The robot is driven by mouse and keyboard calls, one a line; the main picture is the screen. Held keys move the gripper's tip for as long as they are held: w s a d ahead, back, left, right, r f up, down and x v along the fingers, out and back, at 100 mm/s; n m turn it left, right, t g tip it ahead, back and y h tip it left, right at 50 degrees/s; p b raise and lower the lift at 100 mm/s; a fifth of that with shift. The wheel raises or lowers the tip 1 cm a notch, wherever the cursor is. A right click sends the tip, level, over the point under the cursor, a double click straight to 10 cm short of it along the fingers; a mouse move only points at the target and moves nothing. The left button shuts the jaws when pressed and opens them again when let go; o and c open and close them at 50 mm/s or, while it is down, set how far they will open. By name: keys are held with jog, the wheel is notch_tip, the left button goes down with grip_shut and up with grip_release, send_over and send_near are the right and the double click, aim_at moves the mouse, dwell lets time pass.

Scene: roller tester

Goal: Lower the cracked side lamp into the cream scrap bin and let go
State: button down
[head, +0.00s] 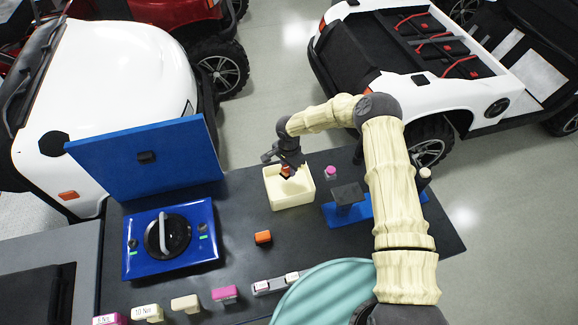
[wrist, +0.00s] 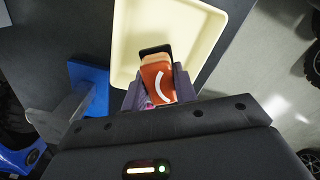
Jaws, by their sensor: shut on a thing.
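The cracked side lamp is an orange block with a dark end and a white curved mark (wrist: 157,82). It also shows in the head view (head: 286,171), just below my gripper. My gripper (head: 288,164) is shut on the lamp and points down over the cream scrap bin (head: 292,203). In the wrist view my gripper (wrist: 160,92) holds the lamp near one edge of the cream bin (wrist: 120,40). The bin's visible floor is empty. I cannot tell exactly how far the lamp is above the floor.
A second orange lamp (head: 263,237) lies on the dark table (head: 240,200) in front of the bin. A blue tester with a dial (head: 170,240) and upright blue panel (head: 150,160) stand left. A blue stand (head: 348,205) is close right of the bin. Several small blocks line the front.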

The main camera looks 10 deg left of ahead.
jog(key=shift+f+b, duration=1.1)
jog(key=shift+f, duration=1.5)
jog(key=shift+w+d+f, duration=0.1)
jog(key=shift+w+f, duration=0.05)
jog(key=shift+f, duration=0.45)
jog(key=shift+f+b, duration=0.15)
jog(key=shift+b, duration=0.15)
jog(key=shift+s+a, duration=0.2)
jog(key=shift+w+d, duration=0.1)
jog(key=shift+d+f, duration=0.1)
jog(key=shift+d, duration=0.05)
jog(key=shift+f, duration=0.1)
jog(key=shift+f+b, duration=0.35)
jog(key=shift+b, duration=0.2)
